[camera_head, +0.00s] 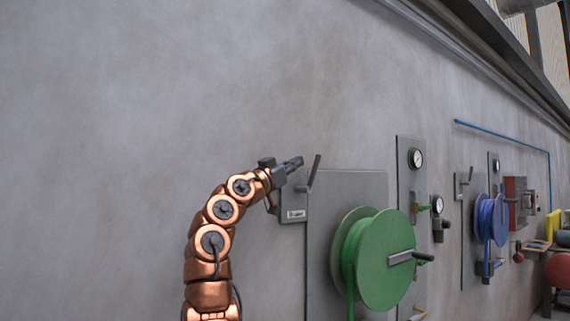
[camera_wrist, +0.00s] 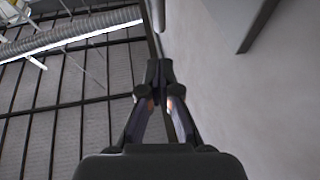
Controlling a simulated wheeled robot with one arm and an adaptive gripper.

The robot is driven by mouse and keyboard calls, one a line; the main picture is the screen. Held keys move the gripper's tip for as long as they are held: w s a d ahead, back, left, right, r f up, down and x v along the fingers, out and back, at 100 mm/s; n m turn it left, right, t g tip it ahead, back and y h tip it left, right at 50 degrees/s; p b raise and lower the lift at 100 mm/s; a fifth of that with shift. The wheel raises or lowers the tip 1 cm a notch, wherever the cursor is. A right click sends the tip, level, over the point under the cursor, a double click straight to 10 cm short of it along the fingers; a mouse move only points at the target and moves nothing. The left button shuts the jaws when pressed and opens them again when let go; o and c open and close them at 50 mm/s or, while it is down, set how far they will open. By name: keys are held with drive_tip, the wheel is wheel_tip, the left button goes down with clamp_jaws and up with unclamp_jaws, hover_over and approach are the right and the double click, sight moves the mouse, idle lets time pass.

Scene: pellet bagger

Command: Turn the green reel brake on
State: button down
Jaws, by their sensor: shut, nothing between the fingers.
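The green reel (camera_head: 382,258) is mounted on a grey back plate (camera_head: 345,190) on the wall in the head view. A small plate with a label (camera_head: 294,212) sits at the upper left of that back plate. A dark brake lever (camera_head: 315,171) rises beside it, tilted a little to the right. My gripper (camera_head: 299,162) is just left of the lever's upper part; I cannot tell whether they touch. In the wrist view my gripper (camera_wrist: 160,72) is shut with its fingertips together and nothing between them. The reel is not visible in the wrist view.
A gauge panel (camera_head: 410,185) stands right of the green reel. Farther right are a blue reel (camera_head: 492,220) with its own lever and a red box (camera_head: 515,200). The wall on the left is bare.

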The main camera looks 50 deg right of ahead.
sight(315, 162)
drive_tip(key=shift+s+d+f+p, duration=0.1)
drive_tip(key=shift+d+f+p, duration=0.05)
drive_tip(key=shift+d, duration=0.75)
drive_tip(key=shift+s+d+f+p, duration=0.1)
drive_tip(key=shift+d+f+p, duration=0.05)
drive_tip(key=shift+d, duration=0.7)
drive_tip(key=shift+s+d+f+p, duration=0.1)
drive_tip(key=shift+d+f+p, duration=0.05)
drive_tip(key=shift+d, duration=0.75)
drive_tip(key=shift+w, duration=0.15)
